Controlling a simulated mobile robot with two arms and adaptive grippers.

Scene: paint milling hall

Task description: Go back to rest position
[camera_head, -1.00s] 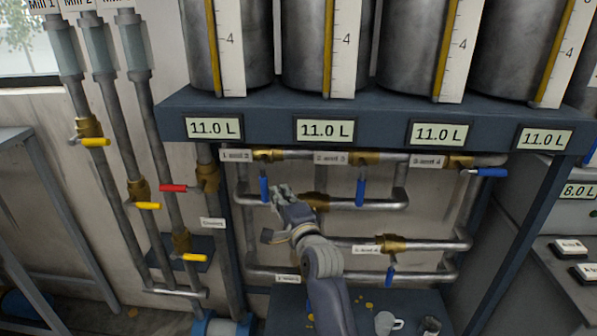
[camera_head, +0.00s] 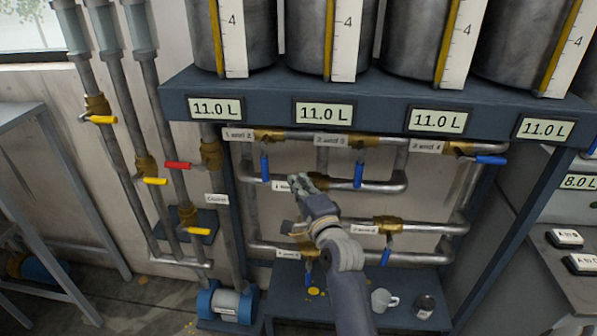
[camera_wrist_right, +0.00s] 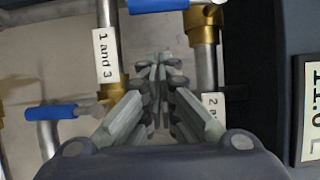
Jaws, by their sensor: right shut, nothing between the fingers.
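My right gripper (camera_head: 310,183) is shut and empty in the middle of the head view, in front of the pipes under the tank shelf. It partly hides a label and a brass valve behind it. In the right wrist view its fingers (camera_wrist_right: 158,62) meet at the tips, with nothing between them. A blue valve handle (camera_head: 265,168) hangs down to the left of the gripper, and another blue handle (camera_head: 358,174) hangs to its right. I cannot tell from the head view how far the fingers are from the pipes. My left gripper is not in view.
The tank shelf (camera_head: 390,108) with several 11.0 L displays spans above the gripper. Pipes with yellow handles (camera_head: 155,181) and a red handle (camera_head: 177,165) stand at left.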

